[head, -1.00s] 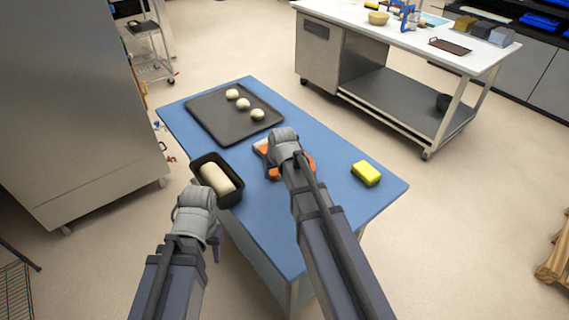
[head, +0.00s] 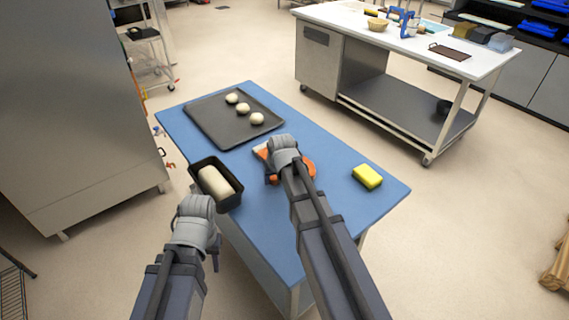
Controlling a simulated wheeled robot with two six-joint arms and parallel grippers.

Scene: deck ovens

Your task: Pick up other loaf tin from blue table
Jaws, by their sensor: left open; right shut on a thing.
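A black loaf tin (head: 233,203) holding a pale loaf of dough (head: 214,182) sits at the left edge of the blue table (head: 337,190). My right gripper (head: 273,176) is over the middle of the table, shut on an orange and whitish thing (head: 308,167). The gripper hides most of that thing.
A dark baking tray (head: 212,124) with three dough balls lies at the table's far end. A yellow sponge (head: 367,176) lies at the right. A tall steel cabinet (head: 70,110) stands left of the table. A white-topped workbench (head: 400,45) stands behind, with clear floor between.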

